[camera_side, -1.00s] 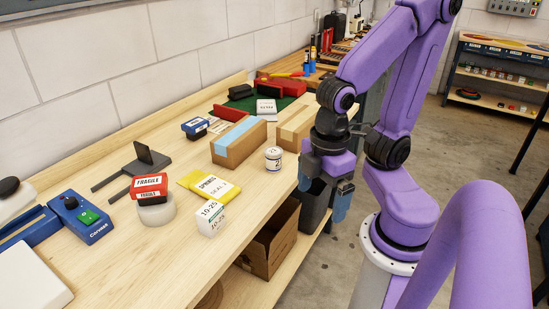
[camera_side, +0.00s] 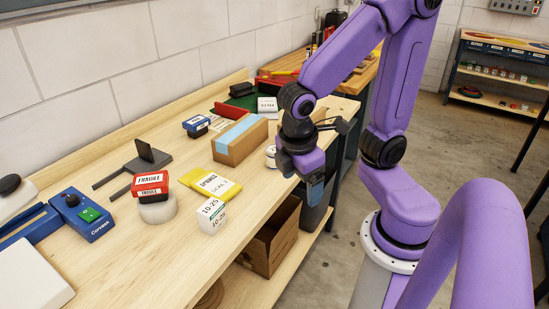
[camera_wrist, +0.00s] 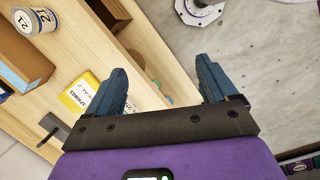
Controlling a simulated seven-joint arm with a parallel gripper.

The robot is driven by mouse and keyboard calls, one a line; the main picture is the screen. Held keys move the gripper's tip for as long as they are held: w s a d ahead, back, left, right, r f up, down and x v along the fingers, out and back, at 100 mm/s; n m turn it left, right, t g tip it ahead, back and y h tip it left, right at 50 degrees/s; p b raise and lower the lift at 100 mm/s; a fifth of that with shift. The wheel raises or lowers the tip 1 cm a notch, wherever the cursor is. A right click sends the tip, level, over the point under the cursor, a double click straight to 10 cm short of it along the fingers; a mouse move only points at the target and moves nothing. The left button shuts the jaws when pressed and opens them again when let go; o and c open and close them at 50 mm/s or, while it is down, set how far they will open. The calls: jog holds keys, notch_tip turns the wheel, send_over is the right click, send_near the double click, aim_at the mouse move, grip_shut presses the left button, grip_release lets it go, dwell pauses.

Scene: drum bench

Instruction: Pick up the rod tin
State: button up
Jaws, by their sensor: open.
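A small round white tin (camera_side: 270,157) with a dark base, which I take to be the rod tin, stands upright near the bench's front edge. In the side view my arm's end partly hides it. The wrist view shows the tin (camera_wrist: 33,20) at the upper left, with "21" on its lid. My gripper (camera_side: 316,190) is open and empty, pointing down near the bench's front edge, to the right of the tin in the side view. In the wrist view the open fingers (camera_wrist: 162,68) are well apart from the tin.
A cardboard box with blue tape (camera_side: 237,145) lies behind the tin. A yellow packet (camera_side: 213,184) and a white 10-25 container (camera_side: 211,214) stand to its left. A red FRAGILE box (camera_side: 150,184) sits farther left. An open carton (camera_side: 268,240) is on the shelf below.

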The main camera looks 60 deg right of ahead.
jog(key=w+d+f+g+h, duration=0.25)
jog(key=w+d+h, duration=0.6)
jog(key=w, duration=0.65)
jog(key=n+g+h, duration=0.1)
jog(key=g+h, duration=0.4)
jog(key=h, duration=0.1)
send_over(268, 152)
jog(key=f, duration=0.3)
jog(key=shift+w+d+t, duration=0.1)
jog(key=shift+w+t, duration=0.15)
jog(key=shift+f, duration=3.2)
jog(key=x, duration=0.5)
jog(key=shift+f, duration=0.15)
jog(key=c, duration=1.1)
